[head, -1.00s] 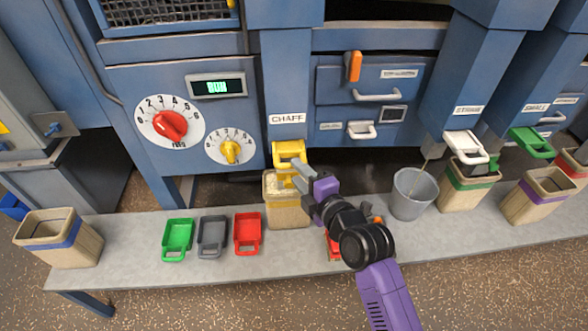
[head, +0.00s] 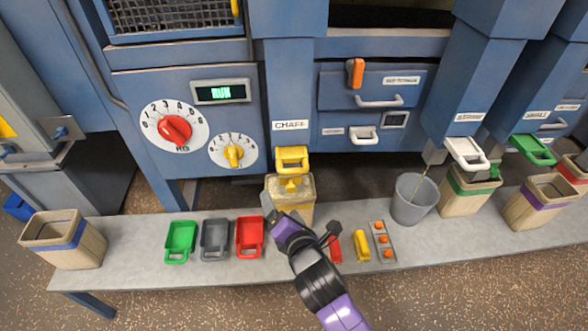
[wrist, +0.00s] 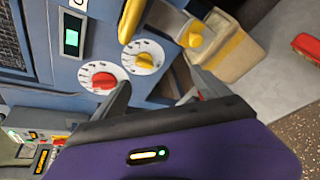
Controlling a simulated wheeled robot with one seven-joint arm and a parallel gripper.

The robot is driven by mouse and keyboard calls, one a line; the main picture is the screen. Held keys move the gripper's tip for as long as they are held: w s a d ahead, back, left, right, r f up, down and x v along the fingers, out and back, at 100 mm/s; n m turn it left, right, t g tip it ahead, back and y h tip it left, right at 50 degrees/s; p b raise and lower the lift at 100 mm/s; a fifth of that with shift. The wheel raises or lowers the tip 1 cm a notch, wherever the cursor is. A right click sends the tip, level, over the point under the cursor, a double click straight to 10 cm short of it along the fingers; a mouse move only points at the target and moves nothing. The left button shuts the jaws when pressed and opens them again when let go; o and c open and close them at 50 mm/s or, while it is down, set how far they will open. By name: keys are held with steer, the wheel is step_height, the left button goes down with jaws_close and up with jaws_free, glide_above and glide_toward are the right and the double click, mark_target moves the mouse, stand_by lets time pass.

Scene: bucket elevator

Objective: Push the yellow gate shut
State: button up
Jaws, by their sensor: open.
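The yellow gate (head: 292,158) sits at the foot of the chute labelled CHAFF, its looped handle sticking out towards me. A yellow part near the upper edge of the wrist view (wrist: 132,20) seems to be its handle. Below it stands a tan sack-like bin with a yellow band (head: 301,208), with a small yellow piece (head: 290,184) at its top. My gripper (wrist: 165,88) is open and empty, its two fingers apart. In the head view my gripper (head: 287,222) is in front of the bin, below the gate and apart from it; its fingertips are hard to see there.
Green (head: 180,240), grey (head: 215,238) and red (head: 249,236) scoops lie on the grey bench (head: 135,262). A grey bucket (head: 411,198) and other bins stand to the right. A white gate (head: 466,152) and a green gate (head: 533,150) hang farther right. A red dial (head: 174,130) is left.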

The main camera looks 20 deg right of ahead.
steer(key=n+h, duration=0.2)
steer(key=n, duration=0.1)
steer(key=n+t+h, duration=0.3)
steer(key=n, duration=0.1)
glide_toward(293, 161)
steer(key=x, duration=0.6)
steer(key=shift+w+r, duration=0.1)
steer(key=shift+w, duration=0.1)
steer(key=shift+c, duration=0.4)
steer(key=shift+d, duration=0.1)
steer(key=c, duration=1.7)
steer(key=shift+x, duration=1.6)
steer(key=o, duration=1.8)
steer(key=shift+w+d, duration=0.1)
